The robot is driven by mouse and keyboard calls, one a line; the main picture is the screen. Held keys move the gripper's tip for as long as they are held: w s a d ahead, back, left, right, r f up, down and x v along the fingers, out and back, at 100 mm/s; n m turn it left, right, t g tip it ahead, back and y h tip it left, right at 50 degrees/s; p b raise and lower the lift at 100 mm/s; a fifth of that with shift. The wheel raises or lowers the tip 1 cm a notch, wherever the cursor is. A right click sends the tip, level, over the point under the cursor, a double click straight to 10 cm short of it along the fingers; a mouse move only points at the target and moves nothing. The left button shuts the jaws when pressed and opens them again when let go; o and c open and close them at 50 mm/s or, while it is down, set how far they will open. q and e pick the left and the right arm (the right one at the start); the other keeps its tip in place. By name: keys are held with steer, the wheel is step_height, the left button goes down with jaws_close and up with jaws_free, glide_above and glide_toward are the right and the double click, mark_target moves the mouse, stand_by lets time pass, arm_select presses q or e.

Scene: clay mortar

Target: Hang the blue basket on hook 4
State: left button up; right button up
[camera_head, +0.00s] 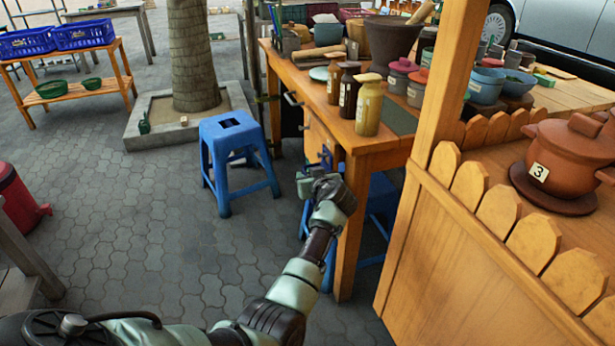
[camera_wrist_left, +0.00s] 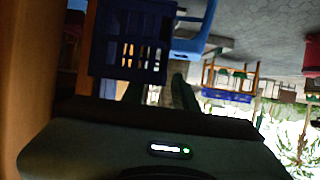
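My left gripper (camera_head: 322,180) is beside the near left corner of the wooden table, low in front of its side. A small piece of dark blue (camera_head: 326,158) shows just behind it, mostly hidden by the gripper. In the left wrist view a dark blue lattice basket (camera_wrist_left: 125,58) fills the upper left, close in front of the fingertips. The left fingers (camera_wrist_left: 157,92) look dark and apart, with a gap between them. I cannot tell whether they touch the basket. No hook marked 4 can be made out. My right gripper is not in view.
The wooden table (camera_head: 375,147) holds jars, bowls and a mortar. A blue stool (camera_head: 228,130) stands left of the gripper. A picket fence (camera_head: 500,210) and a clay pot marked 3 (camera_head: 570,150) are at right. Blue crates (camera_head: 83,34) sit on a far-left rack. Open paving lies left.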

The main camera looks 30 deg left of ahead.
arm_select(q)
steer(key=p+v, duration=0.1)
steer(key=v, duration=0.6)
steer(key=shift+s+d+r+p, duration=0.2)
steer(key=shift+d+p, duration=0.1)
steer(key=shift+p, duration=0.05)
steer(key=shift+f, duration=0.1)
